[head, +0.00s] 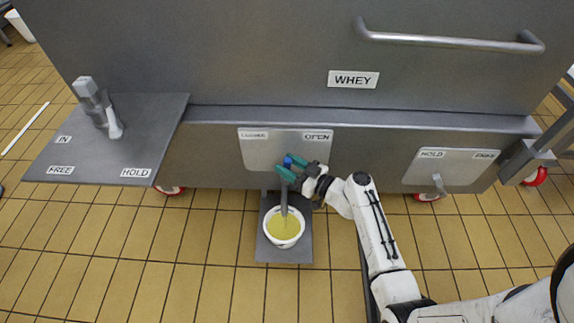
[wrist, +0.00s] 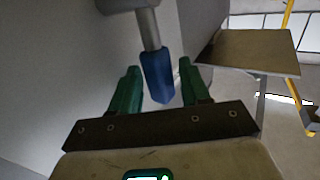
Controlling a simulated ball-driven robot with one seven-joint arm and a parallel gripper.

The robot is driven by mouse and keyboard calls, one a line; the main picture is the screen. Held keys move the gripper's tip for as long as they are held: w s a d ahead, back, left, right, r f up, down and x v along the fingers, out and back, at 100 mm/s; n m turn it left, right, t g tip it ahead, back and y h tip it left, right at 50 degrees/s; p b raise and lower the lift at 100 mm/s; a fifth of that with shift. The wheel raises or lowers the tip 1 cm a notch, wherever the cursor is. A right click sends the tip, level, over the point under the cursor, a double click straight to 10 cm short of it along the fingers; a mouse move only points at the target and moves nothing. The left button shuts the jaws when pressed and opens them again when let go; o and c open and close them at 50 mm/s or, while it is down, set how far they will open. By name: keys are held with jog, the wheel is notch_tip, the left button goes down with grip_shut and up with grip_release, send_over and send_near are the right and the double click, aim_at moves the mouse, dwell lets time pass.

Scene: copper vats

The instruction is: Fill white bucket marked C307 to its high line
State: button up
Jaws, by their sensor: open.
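A white bucket (head: 272,239) stands upright under the vat's spout (head: 284,200), with yellow liquid (head: 283,226) inside. No C307 mark or high line can be read on it. A blue valve handle (head: 288,160) sits in front of the white plate labelled OPEN at right; the left label is too blurred to read surely. My gripper (head: 291,167) is at the handle with its green fingers open. In the wrist view the blue handle (wrist: 157,77) is between the fingers of my gripper (wrist: 158,66), with gaps at both sides. Whether liquid is running is unclear.
The bucket rests on a low grey shelf (head: 262,252). The steel vat marked WHEY (head: 353,79) stands behind. A side table (head: 90,150) at left bears FREE and HOLD labels and a grey fitting (head: 104,108). A HOLD plate (head: 452,168) is at right. The tiled floor at front left is clear.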

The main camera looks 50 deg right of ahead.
jog(key=shift+w, duration=0.35)
jog(key=shift+c, duration=0.2)
grip_shut()
